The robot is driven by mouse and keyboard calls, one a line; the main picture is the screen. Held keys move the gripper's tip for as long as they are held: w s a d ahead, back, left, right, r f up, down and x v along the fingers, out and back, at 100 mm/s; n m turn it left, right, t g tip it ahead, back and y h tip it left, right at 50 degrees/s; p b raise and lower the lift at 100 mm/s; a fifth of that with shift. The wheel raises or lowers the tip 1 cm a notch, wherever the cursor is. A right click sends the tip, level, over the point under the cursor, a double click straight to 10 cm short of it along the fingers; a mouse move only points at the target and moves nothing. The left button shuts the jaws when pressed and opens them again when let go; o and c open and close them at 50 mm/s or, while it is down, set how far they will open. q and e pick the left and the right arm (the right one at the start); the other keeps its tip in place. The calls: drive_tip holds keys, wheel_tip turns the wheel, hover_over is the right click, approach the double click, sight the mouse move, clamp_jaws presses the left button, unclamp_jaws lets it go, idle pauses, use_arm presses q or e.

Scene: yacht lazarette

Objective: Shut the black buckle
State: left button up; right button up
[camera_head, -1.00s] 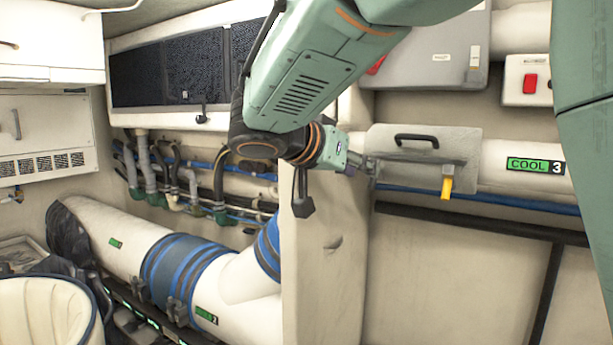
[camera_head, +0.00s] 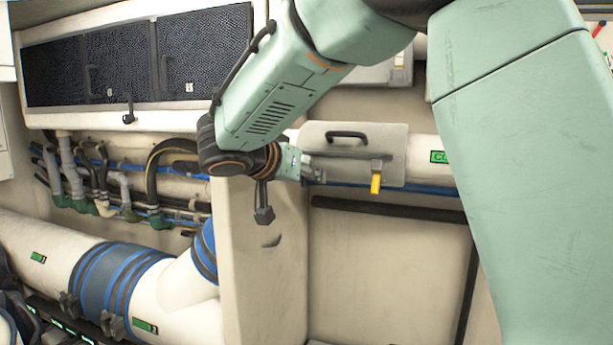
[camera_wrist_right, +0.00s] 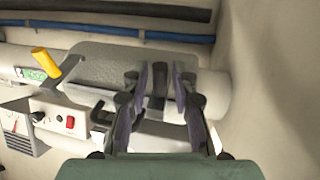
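A grey cover plate (camera_head: 390,142) with a black handle (camera_head: 347,134) lies on the white pipe; the plate also shows in the right wrist view (camera_wrist_right: 105,72). My right gripper (camera_head: 312,174) is at the plate's left end. In the right wrist view its two fingers (camera_wrist_right: 160,76) are apart, one on each side of the black buckle (camera_wrist_right: 159,78). Narrow gaps seem to show beside the buckle; contact is hard to tell. In the head view the gripper hides most of the buckle. My left gripper is not in view.
A yellow buckle (camera_head: 376,184) sticks out at the plate's other end. A wall post (camera_head: 262,285) stands below my right wrist. Hoses and valves (camera_head: 120,190) run at the left, above a large white pipe (camera_head: 180,275). A blue pipe runs behind the plate.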

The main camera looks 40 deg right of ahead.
sight(310, 158)
drive_tip(key=shift+w, duration=0.15)
drive_tip(key=c, duration=0.4)
clamp_jaws()
drive_tip(key=shift+r+g+y+p, duration=0.4)
drive_tip(key=shift+y+p, duration=0.2)
drive_tip(key=shift+p, duration=0.2)
drive_tip(key=y+p, duration=0.1)
drive_tip(key=p, duration=0.1)
drive_tip(key=r+g+y+p, duration=0.1)
drive_tip(key=y+p, duration=0.1)
drive_tip(key=p, duration=0.1)
drive_tip(key=d+r+g+y+p, duration=0.1)
drive_tip(key=y+p, duration=0.1)
drive_tip(key=p, duration=0.1)
drive_tip(key=shift+w+n, duration=0.25)
drive_tip(key=shift+n, duration=0.15)
drive_tip(key=shift+w+d+g+y+p, duration=0.1)
drive_tip(key=shift+d+g+y+p, duration=0.25)
drive_tip(key=shift+y+p, duration=0.3)
drive_tip(key=shift+w+d+r+g+y, duration=0.15)
drive_tip(key=shift+g+y, duration=0.2)
drive_tip(key=shift+y, duration=0.4)
drive_tip(key=shift+d+n+y, duration=0.1)
drive_tip(key=shift+n+y, duration=0.2)
drive_tip(key=shift+y, duration=0.1)
drive_tip(key=shift+r+g, duration=0.15)
drive_tip(key=shift+g, duration=0.15)
